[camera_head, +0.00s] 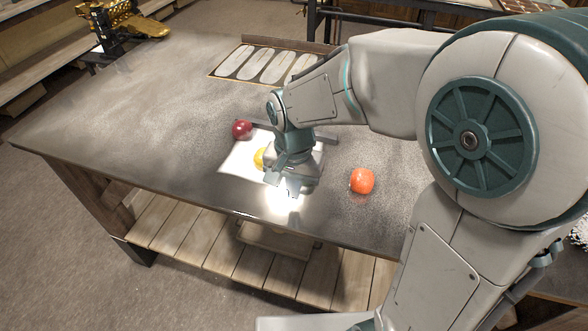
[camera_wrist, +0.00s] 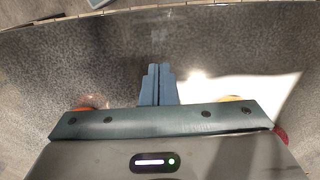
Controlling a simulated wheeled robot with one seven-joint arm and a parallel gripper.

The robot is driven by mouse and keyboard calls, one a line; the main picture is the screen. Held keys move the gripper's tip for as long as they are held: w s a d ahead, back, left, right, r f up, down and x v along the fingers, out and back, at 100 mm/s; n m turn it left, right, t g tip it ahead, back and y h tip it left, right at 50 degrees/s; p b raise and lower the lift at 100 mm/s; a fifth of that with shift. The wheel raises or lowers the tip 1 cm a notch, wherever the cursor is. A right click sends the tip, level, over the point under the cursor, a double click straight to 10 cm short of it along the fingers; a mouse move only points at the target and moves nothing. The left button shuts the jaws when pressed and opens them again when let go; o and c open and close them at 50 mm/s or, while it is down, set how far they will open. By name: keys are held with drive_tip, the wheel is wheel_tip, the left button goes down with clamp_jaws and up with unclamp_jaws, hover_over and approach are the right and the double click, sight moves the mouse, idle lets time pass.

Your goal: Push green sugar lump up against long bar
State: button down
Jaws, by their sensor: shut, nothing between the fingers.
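No green sugar lump shows in either view; my arm and gripper cover part of the table. My gripper (camera_head: 288,192) points down over the table's front part, by the front edge of a white sheet or board (camera_head: 236,162). In the wrist view its two blue-grey fingers (camera_wrist: 158,70) are together with nothing between them. A thin dark bar (camera_head: 328,138) lies along the back of the white sheet, partly hidden by my arm; I cannot tell if it is the long bar.
A yellow round thing (camera_head: 259,158) is on the white sheet, left of my gripper. A dark red ball-like fruit (camera_head: 242,129) is at its back left. An orange-red fruit (camera_head: 362,180) is to the right. A panel with pale ovals (camera_head: 262,64) lies behind. The table's left is clear.

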wheel_tip(320, 180, down, 2)
drive_tip(key=shift+f, duration=0.1)
drive_tip(key=w, duration=0.1)
drive_tip(key=w+d+p, duration=0.1)
drive_tip(key=w, duration=0.1)
drive_tip(key=shift+w+d+f, duration=0.1)
drive_tip(key=shift+w+d, duration=0.1)
drive_tip(key=shift+w, duration=0.2)
